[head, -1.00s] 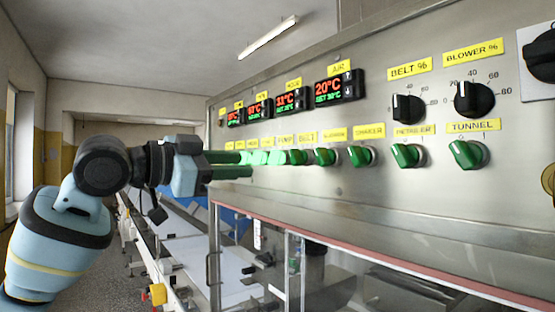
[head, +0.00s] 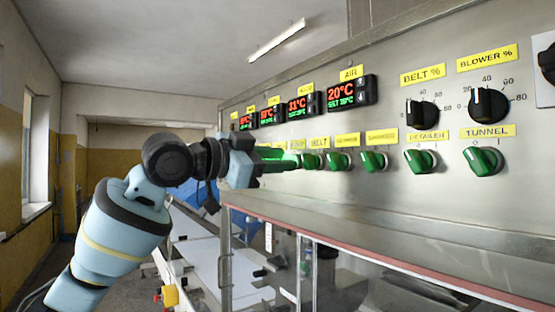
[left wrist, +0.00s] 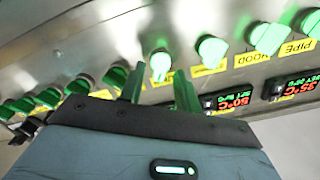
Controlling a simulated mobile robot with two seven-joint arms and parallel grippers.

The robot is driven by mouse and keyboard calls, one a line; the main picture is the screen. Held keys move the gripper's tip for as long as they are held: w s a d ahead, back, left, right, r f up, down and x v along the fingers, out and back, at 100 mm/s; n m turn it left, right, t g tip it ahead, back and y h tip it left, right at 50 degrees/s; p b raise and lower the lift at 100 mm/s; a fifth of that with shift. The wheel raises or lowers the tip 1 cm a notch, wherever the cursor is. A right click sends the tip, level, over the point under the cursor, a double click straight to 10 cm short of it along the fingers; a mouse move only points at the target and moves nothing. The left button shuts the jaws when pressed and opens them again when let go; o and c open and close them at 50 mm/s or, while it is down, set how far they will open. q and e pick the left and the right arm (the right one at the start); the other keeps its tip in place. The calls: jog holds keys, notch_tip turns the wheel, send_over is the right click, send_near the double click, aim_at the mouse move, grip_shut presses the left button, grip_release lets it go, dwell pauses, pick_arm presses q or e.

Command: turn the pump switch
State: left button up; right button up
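The pump switch is a green knob in the lower row of the steel panel. The yellow label that seems to read PUMP (head: 297,144) is left of BELT (head: 319,142) in the head view; the knob below it is mostly hidden by my gripper. My left gripper (head: 293,161) points at that part of the row. In the left wrist view its two green fingers (left wrist: 160,88) are apart, with a brightly lit knob (left wrist: 160,64) between and beyond the tips; its label is partly covered. I cannot tell whether the fingers touch it. My right gripper is not in view.
Red digital displays (head: 352,93) and black dials (head: 488,104) sit above. A clear-walled cabinet (head: 340,265) is below the panel. A conveyor (head: 205,262) runs behind my arm.

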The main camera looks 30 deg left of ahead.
pick_arm(q)
jog(key=shift+w+d, duration=0.15)
jog(key=shift+w, duration=0.05)
grip_shut()
jog(key=shift+n, duration=0.3)
jog(key=n, duration=1.1)
jog(key=shift+w+a, duration=0.15)
jog(key=shift+a, duration=0.1)
jog(key=shift+n, duration=0.4)
